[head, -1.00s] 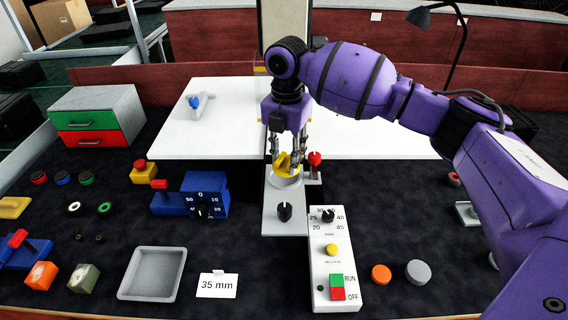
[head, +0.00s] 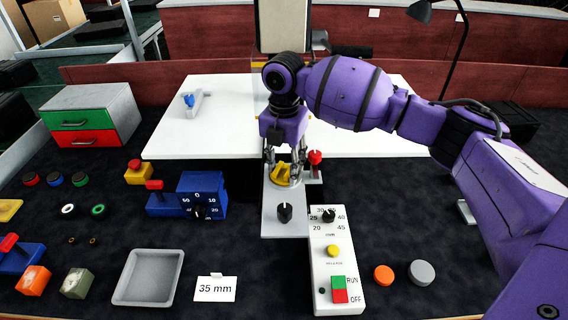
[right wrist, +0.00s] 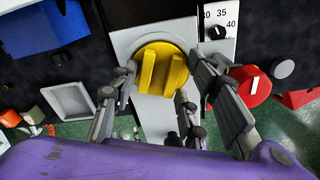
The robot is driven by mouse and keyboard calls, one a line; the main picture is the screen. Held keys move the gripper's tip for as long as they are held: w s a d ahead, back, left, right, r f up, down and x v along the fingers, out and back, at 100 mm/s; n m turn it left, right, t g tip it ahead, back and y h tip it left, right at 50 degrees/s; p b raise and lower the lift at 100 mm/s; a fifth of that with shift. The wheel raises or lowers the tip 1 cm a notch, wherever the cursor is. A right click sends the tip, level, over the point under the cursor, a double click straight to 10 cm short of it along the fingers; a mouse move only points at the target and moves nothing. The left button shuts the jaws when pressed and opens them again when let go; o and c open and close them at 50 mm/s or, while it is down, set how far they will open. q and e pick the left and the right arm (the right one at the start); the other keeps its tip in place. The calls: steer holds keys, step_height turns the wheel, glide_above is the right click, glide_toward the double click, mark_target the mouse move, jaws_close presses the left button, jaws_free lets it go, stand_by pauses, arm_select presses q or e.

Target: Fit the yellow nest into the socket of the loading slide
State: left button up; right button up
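In the right wrist view the nest (right wrist: 163,68) lies over the grey slide plate. My right gripper (head: 283,161) is just above it, its fingers spread on either side of the yellow disc and apart from the grip bar. My left gripper is not in view.
A red knob (head: 315,158) stands close right of the nest, and a black knob (head: 285,212) is nearer on the slide. A white control panel (head: 324,284) is in front. A blue dial box (head: 202,193) and grey tray (head: 150,277) lie left.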

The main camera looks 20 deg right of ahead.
mark_target(284, 173)
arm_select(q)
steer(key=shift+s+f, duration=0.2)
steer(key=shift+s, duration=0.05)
arm_select(e)
step_height(284, 173, up, 12)
steer(key=shift+r, duration=0.2)
stand_by(0.4)
